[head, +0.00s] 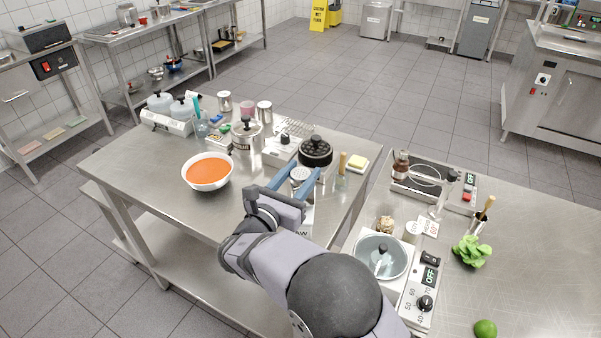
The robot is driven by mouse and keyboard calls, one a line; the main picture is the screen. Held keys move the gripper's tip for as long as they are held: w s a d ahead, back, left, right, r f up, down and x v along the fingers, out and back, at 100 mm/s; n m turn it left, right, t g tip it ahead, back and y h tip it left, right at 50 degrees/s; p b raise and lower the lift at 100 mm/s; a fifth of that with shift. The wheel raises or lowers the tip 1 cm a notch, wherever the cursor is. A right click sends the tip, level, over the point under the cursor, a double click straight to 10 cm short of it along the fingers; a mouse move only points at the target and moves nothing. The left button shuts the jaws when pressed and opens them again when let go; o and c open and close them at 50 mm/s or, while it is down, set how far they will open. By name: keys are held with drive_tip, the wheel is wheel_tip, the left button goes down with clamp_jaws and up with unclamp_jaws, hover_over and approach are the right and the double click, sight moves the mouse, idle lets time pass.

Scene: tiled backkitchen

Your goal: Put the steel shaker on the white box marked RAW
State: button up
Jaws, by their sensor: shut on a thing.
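The steel shaker (299,175) shows its round perforated top between the two blue fingers of my gripper (301,171). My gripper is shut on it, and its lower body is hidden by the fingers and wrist. The white box marked RAW (304,230) is mostly hidden behind my gripper and arm; only a strip with the letters "AW" shows, just below the gripper in the picture. I cannot tell whether the shaker touches anything beneath it.
A black-lidded pot (316,151) stands just behind the shaker. A wooden-handled tool (341,165) and a yellow-and-white block (357,163) are to its right. A bowl of orange soup (207,172) is to the left. The steel table (150,170) is bare at its left end.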

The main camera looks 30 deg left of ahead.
drive_tip(key=shift+f, duration=0.15)
drive_tip(key=shift+f, duration=0.2)
drive_tip(key=o, duration=1.2)
drive_tip(key=shift+r, duration=0.1)
drive_tip(key=s+b, duration=0.4)
drive_tip(key=s, duration=0.8)
